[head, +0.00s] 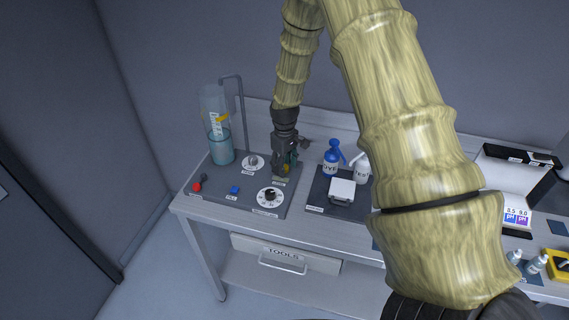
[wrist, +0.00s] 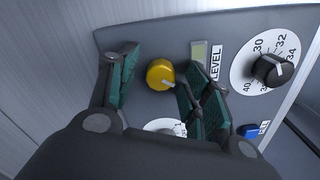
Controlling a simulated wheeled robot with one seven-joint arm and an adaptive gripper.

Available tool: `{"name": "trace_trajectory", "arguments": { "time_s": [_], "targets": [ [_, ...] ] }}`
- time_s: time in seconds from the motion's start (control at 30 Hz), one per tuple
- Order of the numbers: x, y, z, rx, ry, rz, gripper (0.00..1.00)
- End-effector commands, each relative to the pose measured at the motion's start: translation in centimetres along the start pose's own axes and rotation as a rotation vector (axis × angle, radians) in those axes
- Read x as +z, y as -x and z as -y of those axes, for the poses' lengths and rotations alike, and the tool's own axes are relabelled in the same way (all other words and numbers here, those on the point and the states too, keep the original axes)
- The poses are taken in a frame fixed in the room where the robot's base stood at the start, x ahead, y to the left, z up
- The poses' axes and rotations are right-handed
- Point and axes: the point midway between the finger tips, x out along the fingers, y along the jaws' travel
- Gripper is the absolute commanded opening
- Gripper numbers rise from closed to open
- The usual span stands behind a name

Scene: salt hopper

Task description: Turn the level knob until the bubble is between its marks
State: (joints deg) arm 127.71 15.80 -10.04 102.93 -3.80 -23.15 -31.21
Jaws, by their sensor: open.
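The level knob is a round yellow knob (wrist: 160,74) on the grey panel, seen from above in the wrist view. My gripper (wrist: 165,82) is open, with one teal-padded finger on each side of the knob and gaps showing, wider on the left. The small level window (wrist: 199,52), pale greenish, sits right of the knob beside the LEVEL label (wrist: 216,63). The bubble and its marks are too small to make out. In the head view my gripper (head: 285,166) points down at the back right of the panel and mostly hides the knob.
A black dial knob (wrist: 270,70) and a blue button (wrist: 250,130) are to the right. A white dial (wrist: 165,125) is partly behind my gripper. A clear cylinder with blue liquid (head: 221,150) and a red-ended lever (head: 197,186) stand left. Blue bottle (head: 332,160) stands right.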

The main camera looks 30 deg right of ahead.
Motion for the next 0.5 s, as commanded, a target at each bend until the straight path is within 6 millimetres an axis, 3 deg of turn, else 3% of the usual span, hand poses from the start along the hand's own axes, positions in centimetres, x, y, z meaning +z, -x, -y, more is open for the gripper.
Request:
{"name": "trace_trajectory", "arguments": {
  "time_s": [0.2, 0.43, 0.5],
  "targets": [
    [0.00, -0.03, 0.00, 0.000, 0.000, 0.000, 0.49],
    [0.01, -0.02, 0.00, 0.000, 0.000, 0.000, 0.08],
    [0.01, -0.01, -0.01, 0.000, 0.000, 0.000, 0.03]
  ]
}}
